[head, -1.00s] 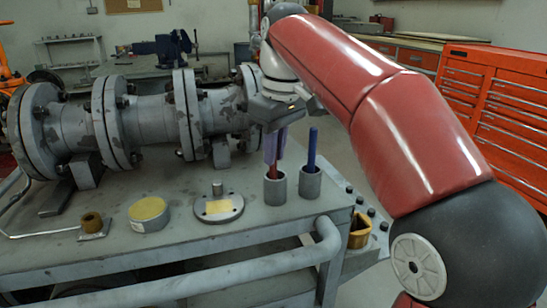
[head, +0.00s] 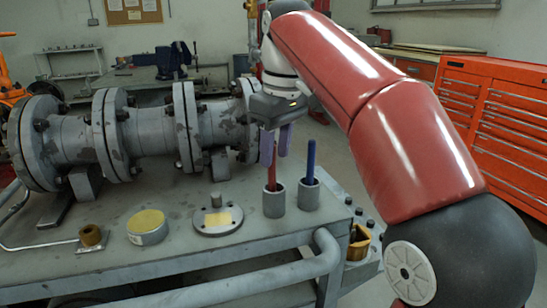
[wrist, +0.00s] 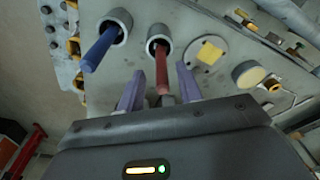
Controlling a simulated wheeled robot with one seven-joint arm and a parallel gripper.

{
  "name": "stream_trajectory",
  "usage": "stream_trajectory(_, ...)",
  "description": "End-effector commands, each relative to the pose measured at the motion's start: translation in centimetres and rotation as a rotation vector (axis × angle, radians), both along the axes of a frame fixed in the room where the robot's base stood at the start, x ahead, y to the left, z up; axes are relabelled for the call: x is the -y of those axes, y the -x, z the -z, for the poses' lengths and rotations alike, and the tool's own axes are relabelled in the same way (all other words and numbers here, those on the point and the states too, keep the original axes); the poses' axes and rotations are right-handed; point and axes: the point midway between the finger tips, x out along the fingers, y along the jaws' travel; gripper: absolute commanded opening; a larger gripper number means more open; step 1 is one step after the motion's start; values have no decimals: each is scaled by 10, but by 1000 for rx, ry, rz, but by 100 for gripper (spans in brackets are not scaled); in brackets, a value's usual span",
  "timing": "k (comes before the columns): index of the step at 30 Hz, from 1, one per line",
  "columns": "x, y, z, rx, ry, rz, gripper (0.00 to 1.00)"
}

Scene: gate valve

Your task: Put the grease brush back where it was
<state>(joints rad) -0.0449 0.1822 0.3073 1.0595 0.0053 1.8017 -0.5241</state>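A red-handled tool (head: 272,176) stands in a grey cup (head: 273,205) near the table's right front edge. A blue-handled tool (head: 311,158) leans in a second cup (head: 308,196) just to its right. The lower ends of both are hidden in the cups, so I cannot tell by shape which is the grease brush. My gripper (head: 276,158) is above the red handle with its two purple fingers apart. In the wrist view, the red handle (wrist: 162,75) shows between the open fingers (wrist: 160,72), with gaps on both sides. The blue handle (wrist: 100,48) is outside them.
A round flange plate (head: 218,221), a yellow-topped tin (head: 148,227) and a small brass fitting (head: 91,235) lie left of the cups. A large flanged pipe (head: 140,135) runs behind. A rail (head: 240,275) borders the table's front, and a yellow container (head: 358,242) hangs at its right end.

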Motion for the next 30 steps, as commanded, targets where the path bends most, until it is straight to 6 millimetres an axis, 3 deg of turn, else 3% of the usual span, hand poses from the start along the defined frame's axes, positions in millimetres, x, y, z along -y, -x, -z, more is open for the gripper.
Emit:
stream_trajectory(3, 7, -3, -25, 0, 0, 2, 36)
stream_trajectory(7, 9, -2, -39, 0, 0, 1, 36)
stream_trajectory(17, 12, 5, -44, 8, 6, 24, 36)
stream_trajectory(23, 28, 35, -23, 78, 24, 176, 36)
stream_trajectory(30, 75, 97, 42, 203, -4, 465, 36)
